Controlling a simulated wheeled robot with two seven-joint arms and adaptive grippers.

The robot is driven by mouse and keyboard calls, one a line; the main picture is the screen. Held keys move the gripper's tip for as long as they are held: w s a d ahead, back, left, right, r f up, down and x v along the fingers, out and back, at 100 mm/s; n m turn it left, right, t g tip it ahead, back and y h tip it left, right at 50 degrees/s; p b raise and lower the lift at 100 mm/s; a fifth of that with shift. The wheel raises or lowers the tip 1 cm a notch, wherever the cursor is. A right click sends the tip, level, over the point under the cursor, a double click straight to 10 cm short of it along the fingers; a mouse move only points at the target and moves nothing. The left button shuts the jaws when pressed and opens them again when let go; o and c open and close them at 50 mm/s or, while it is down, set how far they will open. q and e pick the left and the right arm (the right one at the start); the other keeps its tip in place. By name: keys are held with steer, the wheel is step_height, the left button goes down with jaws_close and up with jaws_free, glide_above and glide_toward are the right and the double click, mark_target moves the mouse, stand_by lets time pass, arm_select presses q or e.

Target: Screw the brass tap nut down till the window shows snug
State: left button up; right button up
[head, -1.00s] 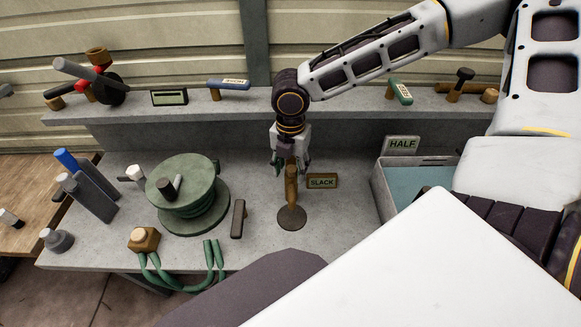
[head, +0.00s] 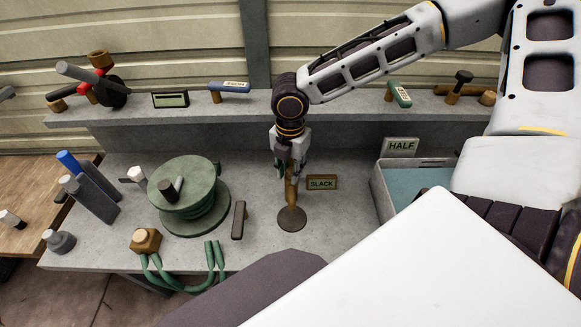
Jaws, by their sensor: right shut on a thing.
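The brass tap (head: 291,192) stands upright on a round dark base on the grey bench. My right gripper (head: 292,170) points down over its top and is shut on it, at the tap nut. The nut itself is mostly hidden between the fingers. The small window sign (head: 321,182) just right of the tap reads SLACK. My left gripper is not in view.
A green drum (head: 185,190) and a dark handle (head: 239,220) are left of the tap. A grey bin (head: 381,190) with a HALF sign (head: 401,146) is to the right. A raised shelf (head: 345,106) with tools runs behind. Green hoses (head: 180,282) hang at the front edge.

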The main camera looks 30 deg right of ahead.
mark_target(290, 172)
steer(key=o, duration=1)
steer(key=shift+r, duration=6)
